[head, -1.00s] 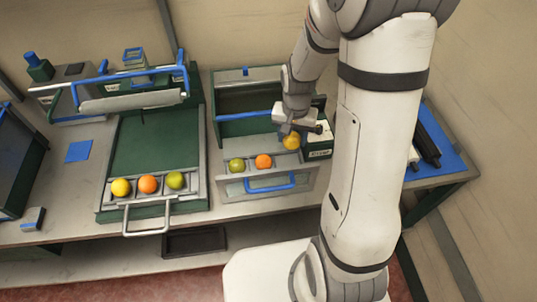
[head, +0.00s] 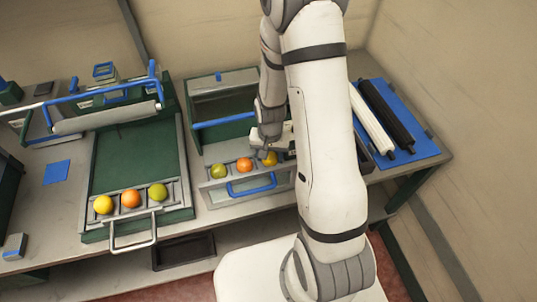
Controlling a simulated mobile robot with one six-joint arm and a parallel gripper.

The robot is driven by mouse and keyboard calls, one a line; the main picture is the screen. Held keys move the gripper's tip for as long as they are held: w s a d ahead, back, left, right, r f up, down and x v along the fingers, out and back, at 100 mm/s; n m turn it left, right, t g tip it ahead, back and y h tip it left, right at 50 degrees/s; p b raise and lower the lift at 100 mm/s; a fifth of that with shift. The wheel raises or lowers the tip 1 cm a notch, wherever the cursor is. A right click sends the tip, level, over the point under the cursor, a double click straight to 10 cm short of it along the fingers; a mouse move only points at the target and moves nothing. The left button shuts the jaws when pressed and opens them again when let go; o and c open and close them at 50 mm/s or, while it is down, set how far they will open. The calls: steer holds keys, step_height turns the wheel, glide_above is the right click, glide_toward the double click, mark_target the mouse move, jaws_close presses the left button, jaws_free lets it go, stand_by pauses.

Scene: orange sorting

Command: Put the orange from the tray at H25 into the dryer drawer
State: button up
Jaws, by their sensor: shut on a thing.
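My gripper (head: 265,149) is shut on a yellow-orange fruit (head: 270,159) at the right end of a pull-out drawer (head: 214,196) with a blue handle. I cannot tell whether the fruit touches the drawer floor. In the drawer, a green fruit (head: 219,171) lies at left and an orange (head: 245,165) in the middle, beside the held fruit. A green tray (head: 130,150) on the left holds a yellow fruit (head: 103,205), an orange (head: 131,199) and a green fruit (head: 157,193) in its front row. No H25 label is readable. My arm hides the area right of the drawer.
A blue mat (head: 415,145) with a white roller (head: 371,118) and a black roller (head: 388,117) lies at the right. A blue-framed roller unit (head: 105,118) stands over the green tray's back. A blue bar (head: 222,120) crosses behind the drawer. A dark bin (head: 185,250) sits below the tabletop.

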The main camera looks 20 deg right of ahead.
mark_target(270, 154)
steer(key=shift+f, duration=0.15)
steer(key=o, duration=1)
steer(key=shift+r, duration=0.3)
step_height(270, 154, up, 12)
steer(key=f+b, duration=0.1)
steer(key=b, duration=0.1)
steer(key=s+r+n+t, duration=0.1)
steer(key=s+r, duration=0.4)
steer(key=s+r+n+t, duration=0.1)
steer(key=s+r+n, duration=0.1)
steer(key=s+r, duration=0.3)
steer(key=s+r+n+t, duration=0.1)
steer(key=s+r, duration=0.3)
steer(key=r, duration=0.2)
steer(key=shift+s+a+r+n+t, duration=0.2)
steer(key=shift+s+n+t, duration=0.1)
steer(key=shift+s, duration=0.1)
